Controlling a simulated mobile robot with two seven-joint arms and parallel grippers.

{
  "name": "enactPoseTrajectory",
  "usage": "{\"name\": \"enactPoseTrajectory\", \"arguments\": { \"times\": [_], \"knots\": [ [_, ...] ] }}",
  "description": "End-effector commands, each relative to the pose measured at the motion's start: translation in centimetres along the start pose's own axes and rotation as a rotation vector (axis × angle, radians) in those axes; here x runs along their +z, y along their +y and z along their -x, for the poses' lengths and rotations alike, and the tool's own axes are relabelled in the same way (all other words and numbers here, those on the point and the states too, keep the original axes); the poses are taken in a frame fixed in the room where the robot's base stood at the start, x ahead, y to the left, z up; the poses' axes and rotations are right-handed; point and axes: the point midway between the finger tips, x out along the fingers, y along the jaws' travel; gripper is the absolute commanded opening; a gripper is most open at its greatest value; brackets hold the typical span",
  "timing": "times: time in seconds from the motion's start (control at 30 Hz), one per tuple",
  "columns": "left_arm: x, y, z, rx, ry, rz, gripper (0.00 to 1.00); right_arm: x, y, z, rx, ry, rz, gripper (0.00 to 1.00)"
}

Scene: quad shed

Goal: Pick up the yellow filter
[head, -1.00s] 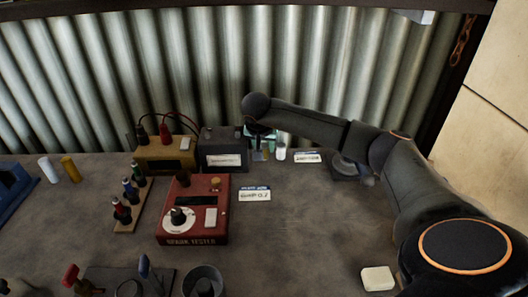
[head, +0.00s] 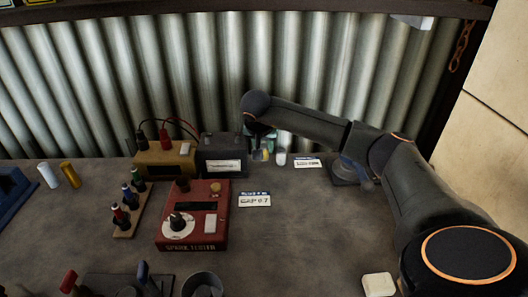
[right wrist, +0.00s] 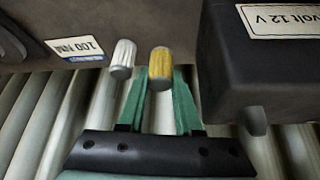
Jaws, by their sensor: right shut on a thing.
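The yellow filter (right wrist: 160,68) is a small ribbed cylinder. In the right wrist view it sits between the two green fingers of my right gripper (right wrist: 158,88), which is shut on it. In the head view the right gripper (head: 262,150) is at the back of the bench, and its wrist partly hides the fingers and the filter. A similar white filter (right wrist: 123,58) stands just beside the fingers, apart from them; it also shows in the head view (head: 281,158). My left gripper is not in view.
A black battery box (head: 222,155) stands close beside the gripper, with a corrugated wall behind. A red spark tester (head: 215,228) is in front. White (head: 48,175) and yellow (head: 70,174) cylinders stand at the far left. The bench's right middle is mostly clear.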

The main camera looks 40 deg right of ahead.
Motion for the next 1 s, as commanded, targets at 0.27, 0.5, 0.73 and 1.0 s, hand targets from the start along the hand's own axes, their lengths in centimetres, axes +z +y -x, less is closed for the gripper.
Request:
{"name": "enactPoseTrajectory", "arguments": {
  "times": [0.27, 0.5, 0.73, 1.0],
  "knots": [
    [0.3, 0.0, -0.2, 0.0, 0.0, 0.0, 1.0, 0.0, 0.2, 5.9, -0.005, 0.005, 0.002, 0.0],
    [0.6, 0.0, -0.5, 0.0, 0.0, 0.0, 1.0, 2.2, 0.7, 10.9, -0.003, 0.004, 0.005, 0.0],
    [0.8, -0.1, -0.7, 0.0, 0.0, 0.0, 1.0, 4.8, 1.1, 14.4, -0.003, 0.003, 0.002, 0.0],
    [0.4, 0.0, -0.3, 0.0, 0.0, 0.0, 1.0, 6.2, 1.3, 16.6, -0.001, 0.001, 0.001, 0.0]
  ]
}}
